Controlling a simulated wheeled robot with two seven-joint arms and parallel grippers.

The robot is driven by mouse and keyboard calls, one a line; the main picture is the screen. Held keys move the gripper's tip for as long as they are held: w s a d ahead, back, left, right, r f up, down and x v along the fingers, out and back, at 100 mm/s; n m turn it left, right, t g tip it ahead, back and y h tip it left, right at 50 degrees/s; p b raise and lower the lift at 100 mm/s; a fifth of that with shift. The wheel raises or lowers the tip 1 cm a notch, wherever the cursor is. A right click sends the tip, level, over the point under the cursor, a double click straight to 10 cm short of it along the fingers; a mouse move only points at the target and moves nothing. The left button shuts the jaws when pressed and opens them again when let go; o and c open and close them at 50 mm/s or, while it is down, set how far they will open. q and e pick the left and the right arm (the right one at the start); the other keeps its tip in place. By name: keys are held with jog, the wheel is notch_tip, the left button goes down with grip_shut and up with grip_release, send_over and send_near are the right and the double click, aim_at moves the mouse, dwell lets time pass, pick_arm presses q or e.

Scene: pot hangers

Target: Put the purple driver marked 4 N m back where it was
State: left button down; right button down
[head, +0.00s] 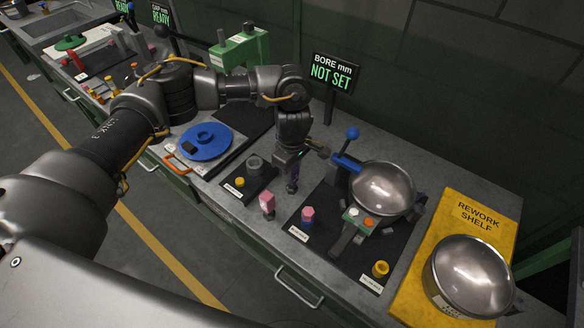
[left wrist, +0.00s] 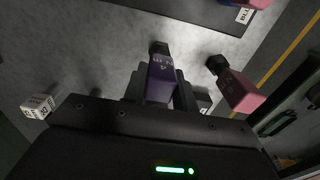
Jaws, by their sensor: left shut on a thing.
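My left gripper (head: 291,168) is shut on the purple driver (head: 293,180), whose lower end is close to the grey bench top; I cannot tell whether it touches. In the left wrist view the purple driver (left wrist: 162,84) sits between the two fingers (left wrist: 160,92), with a "4" on its face and a black end showing. A pink driver (head: 267,203) stands beside it, nearer the front edge; it also shows in the left wrist view (left wrist: 240,92). My right gripper is not in view.
A pink-topped purple item (head: 307,217) stands on the black mat (head: 334,207), near a steel pot (head: 383,188) in a blue-handled fixture. A yellow rework shelf (head: 412,290) holds another pot (head: 470,275). A sign (head: 332,72) reads "BORE mm NOT SET". A blue disc (head: 207,142) lies left.

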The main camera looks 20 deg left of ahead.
pick_arm(q)
jog(key=shift+f, duration=0.1)
jog(key=c, duration=1.6)
grip_release()
jog(key=shift+f, duration=0.1)
jog(key=o, duration=0.5)
jog(key=shift+r, duration=0.25)
notch_tip(320, 180, up, 12)
jog(key=b, duration=0.2)
jog(key=shift+b, duration=0.35)
